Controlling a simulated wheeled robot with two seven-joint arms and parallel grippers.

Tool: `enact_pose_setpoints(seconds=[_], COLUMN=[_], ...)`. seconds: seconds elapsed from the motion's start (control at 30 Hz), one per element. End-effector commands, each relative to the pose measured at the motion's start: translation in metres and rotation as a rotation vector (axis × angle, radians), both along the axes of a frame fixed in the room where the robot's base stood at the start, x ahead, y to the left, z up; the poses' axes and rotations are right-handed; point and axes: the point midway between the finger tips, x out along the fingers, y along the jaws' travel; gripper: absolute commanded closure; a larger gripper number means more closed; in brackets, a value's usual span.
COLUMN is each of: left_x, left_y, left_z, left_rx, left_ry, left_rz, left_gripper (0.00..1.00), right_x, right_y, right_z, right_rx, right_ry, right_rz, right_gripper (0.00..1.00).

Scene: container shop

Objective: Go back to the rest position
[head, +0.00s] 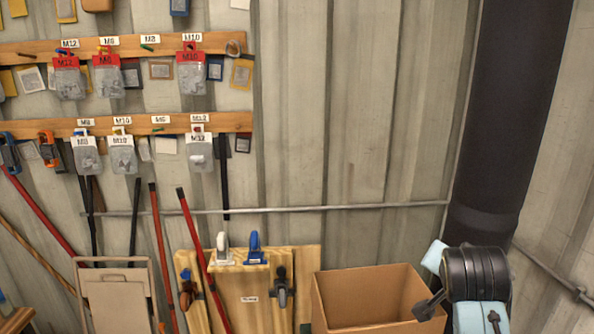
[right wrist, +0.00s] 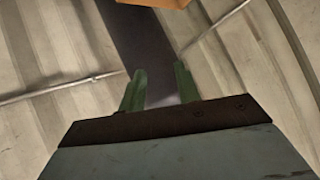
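My right gripper (right wrist: 160,88) shows in the right wrist view. Its two green fingers stand apart with nothing between them. Behind them are the corrugated wall and a dark pipe. In the head view, part of my right arm (head: 475,275) shows at the lower right, beside the cardboard box; its gripper cannot be made out there. My left gripper is not in either view.
An open cardboard box (head: 367,300) stands at the bottom centre. A wooden board (head: 255,300) with tools leans left of it, near a folding chair (head: 115,290). Wooden rails (head: 150,122) with labelled bags hang on the wall. A dark pipe (head: 510,110) stands right.

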Motion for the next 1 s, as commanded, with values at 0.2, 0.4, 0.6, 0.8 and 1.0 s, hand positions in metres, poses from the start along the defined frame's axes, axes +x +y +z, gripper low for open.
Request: enact_pose_setpoints(seconds=[0.2,0.4,0.6,0.8,1.0], left_x=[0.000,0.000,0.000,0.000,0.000], left_y=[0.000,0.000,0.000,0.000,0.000], left_z=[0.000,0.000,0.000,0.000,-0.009], left_rx=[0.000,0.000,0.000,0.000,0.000], left_ry=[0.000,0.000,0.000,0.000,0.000], left_rz=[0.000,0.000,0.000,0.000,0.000], left_gripper=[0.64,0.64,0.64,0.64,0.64], right_x=[-0.078,-0.164,-0.233,-0.288,-0.296], right_y=[0.015,0.035,0.050,0.064,0.069], right_z=[-0.108,-0.176,-0.209,-0.225,-0.270], right_rx=[-0.099,-0.147,-0.157,-0.146,-0.137], right_ry=[0.254,0.455,0.581,0.669,0.705], right_rz=[0.240,0.485,0.675,0.825,0.876], right_gripper=[0.67,0.67,0.67,0.67,0.67])
